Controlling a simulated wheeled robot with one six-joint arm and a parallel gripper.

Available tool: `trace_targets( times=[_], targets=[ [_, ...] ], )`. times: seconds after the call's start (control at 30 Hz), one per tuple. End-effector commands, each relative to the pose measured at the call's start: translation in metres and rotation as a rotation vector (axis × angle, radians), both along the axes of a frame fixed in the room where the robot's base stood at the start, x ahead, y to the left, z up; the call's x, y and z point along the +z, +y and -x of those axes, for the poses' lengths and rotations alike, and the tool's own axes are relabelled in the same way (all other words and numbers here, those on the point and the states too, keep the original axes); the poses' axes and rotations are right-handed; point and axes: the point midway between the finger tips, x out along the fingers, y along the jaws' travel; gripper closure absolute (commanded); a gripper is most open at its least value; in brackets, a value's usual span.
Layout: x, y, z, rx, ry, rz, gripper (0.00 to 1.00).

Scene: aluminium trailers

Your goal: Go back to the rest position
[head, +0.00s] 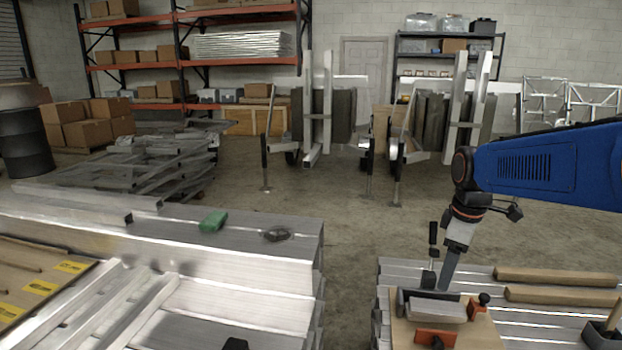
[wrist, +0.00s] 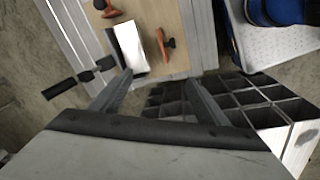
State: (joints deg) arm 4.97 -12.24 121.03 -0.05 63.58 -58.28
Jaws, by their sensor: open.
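My gripper (head: 446,278) hangs at the end of my blue arm, above the workbench on the right. In the wrist view my gripper (wrist: 155,88) shows two dark fingers spread apart with nothing between them. A bright metal block (wrist: 130,46) lies on a wooden board beyond the fingertips. In the head view the metal block (head: 436,308) sits on the wooden board (head: 402,334), just below my gripper. I cannot tell the exact gap between them.
Orange clamps (head: 435,337) stand on the board around the block. Wooden bars (head: 555,276) lie to the right on the slatted bench. Aluminium trailer parts (head: 230,255) fill the left; open floor lies between.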

Motion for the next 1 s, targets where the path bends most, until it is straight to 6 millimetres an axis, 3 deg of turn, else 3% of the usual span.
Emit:
trace_targets(
  times=[0.37, 0.7, 1.0],
  targets=[
    [0.001, 0.020, 0.088, -0.342, -0.114, -0.064, 0.32],
    [-0.018, 0.032, 0.160, -0.647, -0.205, -0.160, 0.32],
    [-0.039, 0.037, 0.203, -0.853, -0.259, -0.244, 0.32]
  ],
)
